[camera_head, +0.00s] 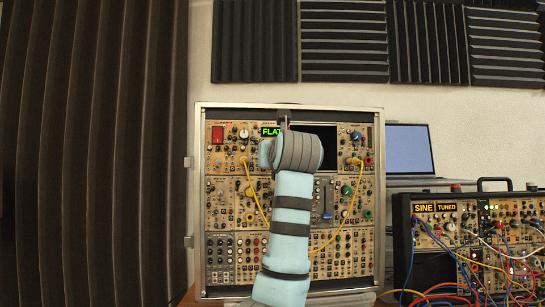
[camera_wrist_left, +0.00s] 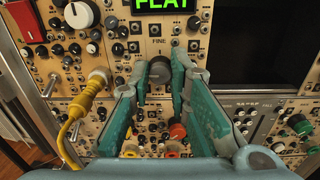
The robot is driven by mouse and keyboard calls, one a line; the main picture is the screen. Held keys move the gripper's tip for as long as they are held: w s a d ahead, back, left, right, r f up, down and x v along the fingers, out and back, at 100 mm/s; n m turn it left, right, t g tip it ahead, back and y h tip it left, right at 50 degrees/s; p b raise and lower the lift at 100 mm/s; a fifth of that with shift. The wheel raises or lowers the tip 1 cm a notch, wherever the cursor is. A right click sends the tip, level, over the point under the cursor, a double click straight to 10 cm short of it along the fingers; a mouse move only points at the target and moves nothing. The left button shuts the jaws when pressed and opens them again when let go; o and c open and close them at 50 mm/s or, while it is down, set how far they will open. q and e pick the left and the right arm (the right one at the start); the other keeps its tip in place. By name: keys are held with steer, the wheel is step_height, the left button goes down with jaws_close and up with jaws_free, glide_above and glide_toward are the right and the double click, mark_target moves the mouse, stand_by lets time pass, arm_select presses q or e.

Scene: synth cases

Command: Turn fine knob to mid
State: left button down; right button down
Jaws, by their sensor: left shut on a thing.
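The fine knob (camera_wrist_left: 159,70) is a dark round knob below the printed word FINE on the beige synth panel. My left gripper (camera_wrist_left: 163,66) has its two green-padded fingers on either side of this knob and is shut on it. In the head view my left arm covers the knob and the fingers. A green-lit display reading FLAT (camera_wrist_left: 160,4) sits above the knob in the left wrist view; it shows partly cut off by the arm in the head view (camera_head: 268,131). The knob's pointer mark is too small to read. My right gripper is not in view.
The open synth case (camera_head: 202,240) stands upright against the wall. Yellow cables (camera_head: 253,192) hang from its panel, one plugged in left of the fingers (camera_wrist_left: 88,100). Red and orange knobs (camera_wrist_left: 178,131) lie below. A second case with tangled cables (camera_head: 470,207) and a laptop (camera_head: 408,150) stand right.

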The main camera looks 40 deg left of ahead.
arm_select(q)
steer(key=shift+f+m+t+p, duration=0.15)
steer(key=shift+m+p, duration=1.4)
steer(key=shift+m, duration=3)
steer(key=shift+f+m+t+p, duration=0.2)
steer(key=shift+m+p, duration=1.3)
steer(key=shift+m, duration=3.05)
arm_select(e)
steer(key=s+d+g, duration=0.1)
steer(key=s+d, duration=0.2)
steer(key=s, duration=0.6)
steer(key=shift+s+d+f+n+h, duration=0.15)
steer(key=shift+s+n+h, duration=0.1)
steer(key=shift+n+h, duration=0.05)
arm_select(q)
steer(key=shift+r, duration=0.15)
steer(key=c, duration=1.5)
jaws_free()
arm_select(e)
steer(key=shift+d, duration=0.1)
